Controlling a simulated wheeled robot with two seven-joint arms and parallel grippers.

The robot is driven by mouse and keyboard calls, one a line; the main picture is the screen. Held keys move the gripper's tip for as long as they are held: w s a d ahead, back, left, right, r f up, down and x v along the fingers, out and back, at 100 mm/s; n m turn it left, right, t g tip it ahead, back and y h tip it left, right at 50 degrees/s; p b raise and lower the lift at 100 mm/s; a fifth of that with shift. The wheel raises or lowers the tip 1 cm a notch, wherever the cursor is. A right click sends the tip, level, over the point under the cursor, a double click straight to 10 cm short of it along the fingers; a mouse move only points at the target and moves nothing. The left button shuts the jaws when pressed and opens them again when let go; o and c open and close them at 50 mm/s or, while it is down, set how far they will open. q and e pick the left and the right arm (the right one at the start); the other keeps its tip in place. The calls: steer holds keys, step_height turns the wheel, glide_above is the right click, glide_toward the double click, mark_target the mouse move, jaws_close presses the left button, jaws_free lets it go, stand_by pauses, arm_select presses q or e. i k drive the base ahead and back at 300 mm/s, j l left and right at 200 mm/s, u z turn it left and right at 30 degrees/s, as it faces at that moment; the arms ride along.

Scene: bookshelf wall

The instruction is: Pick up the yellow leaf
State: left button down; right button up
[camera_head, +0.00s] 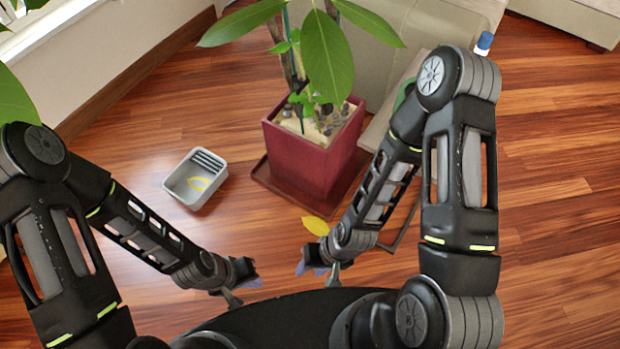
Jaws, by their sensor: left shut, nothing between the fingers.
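A yellow leaf (316,226) lies flat on the wooden floor, in front of the potted plant and just beyond my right gripper. My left gripper (240,292) is shut and empty, low and near my base, to the left of the floor leaf. My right gripper (318,271) is just below the floor leaf in the picture, apart from it. Its fingers are small and partly hidden, so I cannot tell whether it is open.
A red square pot (312,158) with a large-leaved plant stands on a dark red saucer (262,177) behind the floor leaf. A beige sofa (400,35) stands behind it. A thin frame (405,232) is partly hidden by my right arm. Floor between tray and pot is clear.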

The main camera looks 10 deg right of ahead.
mark_target(316, 226)
steer(key=l+u, duration=0.15)
steer(key=l, duration=3.1)
